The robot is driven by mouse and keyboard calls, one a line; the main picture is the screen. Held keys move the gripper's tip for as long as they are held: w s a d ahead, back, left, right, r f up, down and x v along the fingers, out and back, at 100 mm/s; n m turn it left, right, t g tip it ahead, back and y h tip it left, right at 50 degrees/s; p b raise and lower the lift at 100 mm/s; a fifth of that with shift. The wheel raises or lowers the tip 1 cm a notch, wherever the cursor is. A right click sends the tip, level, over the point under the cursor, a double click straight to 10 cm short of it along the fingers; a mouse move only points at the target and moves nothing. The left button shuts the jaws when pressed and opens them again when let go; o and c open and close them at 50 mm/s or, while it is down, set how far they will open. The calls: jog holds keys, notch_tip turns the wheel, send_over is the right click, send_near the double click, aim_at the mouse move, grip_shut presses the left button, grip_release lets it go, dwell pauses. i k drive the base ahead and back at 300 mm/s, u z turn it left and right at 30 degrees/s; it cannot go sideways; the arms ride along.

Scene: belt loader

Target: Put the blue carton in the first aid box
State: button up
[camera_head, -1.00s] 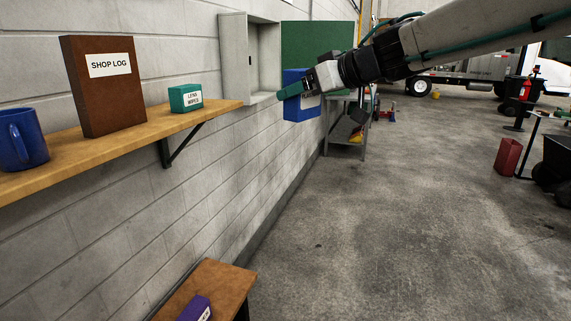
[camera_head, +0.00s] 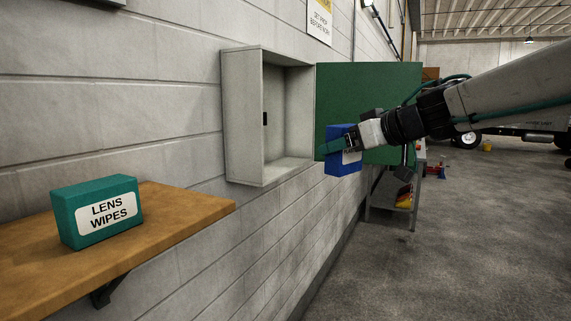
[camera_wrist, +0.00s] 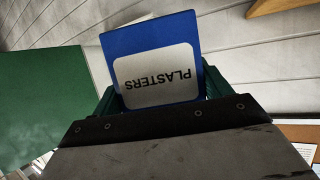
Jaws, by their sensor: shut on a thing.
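The blue carton (camera_head: 342,165) is in my gripper (camera_head: 336,147), in front of the green door and clear of the wall. In the wrist view the carton (camera_wrist: 205,75) has a white label reading PLASTERS, upside down in the picture, and sits between the green fingers of my gripper (camera_wrist: 152,98). The first aid box (camera_head: 242,120) is a pale grey cabinet on the wall, left of my gripper. Its front is open and the inside that shows looks empty. Its green door (camera_head: 385,85) stands open to the right, partly hidden behind my arm.
A wooden shelf (camera_head: 180,211) at lower left holds a green lens wipes box (camera_head: 98,212). A grey rack (camera_head: 413,205) stands along the wall beyond the door.

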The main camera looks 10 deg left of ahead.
aim_at(266, 173)
jog(key=i, duration=1.45)
jog(key=u, duration=0.65)
